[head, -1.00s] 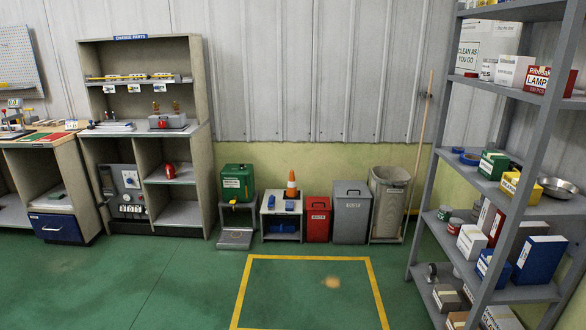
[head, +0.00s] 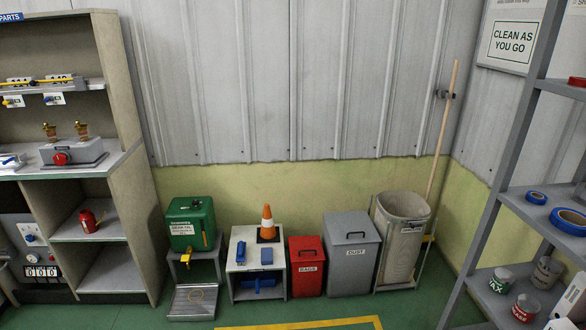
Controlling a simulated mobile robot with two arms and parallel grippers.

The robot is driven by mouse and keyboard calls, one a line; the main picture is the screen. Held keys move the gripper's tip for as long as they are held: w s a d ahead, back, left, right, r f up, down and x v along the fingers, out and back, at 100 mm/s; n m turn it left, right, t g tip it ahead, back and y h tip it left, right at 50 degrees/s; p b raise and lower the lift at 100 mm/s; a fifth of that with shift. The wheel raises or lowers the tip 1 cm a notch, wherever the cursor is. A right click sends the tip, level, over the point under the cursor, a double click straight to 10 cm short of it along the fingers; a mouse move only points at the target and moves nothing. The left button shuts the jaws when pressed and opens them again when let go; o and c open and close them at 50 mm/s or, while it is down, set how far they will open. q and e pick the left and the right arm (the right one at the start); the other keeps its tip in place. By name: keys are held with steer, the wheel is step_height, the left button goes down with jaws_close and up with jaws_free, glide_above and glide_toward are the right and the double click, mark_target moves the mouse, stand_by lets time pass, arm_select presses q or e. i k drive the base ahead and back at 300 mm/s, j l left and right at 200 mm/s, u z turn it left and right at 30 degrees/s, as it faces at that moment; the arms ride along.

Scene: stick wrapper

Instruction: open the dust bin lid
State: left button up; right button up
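The dust bin (head: 352,268) is a grey box-shaped bin with a white "DUST" label on its front. It stands on the floor against the wall, right of centre in the head view. Neither of my grippers shows in the head view.
A red "RAGS" bin (head: 306,270) stands close on the left of the dust bin. A tall open grey bin (head: 402,230) stands close on its right. A small table (head: 244,250) holds an orange cone (head: 267,220). Metal shelving (head: 500,225) stands at the right. Green floor lies in front.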

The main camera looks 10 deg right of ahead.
mark_target(354, 226)
steer(key=i+j+z, duration=0.1)
steer(key=i+z, duration=0.3)
steer(key=i+j+z, duration=0.25)
steer(key=i+z, duration=0.2)
steer(key=i+j+z, duration=0.7)
steer(key=j+z, duration=0.15)
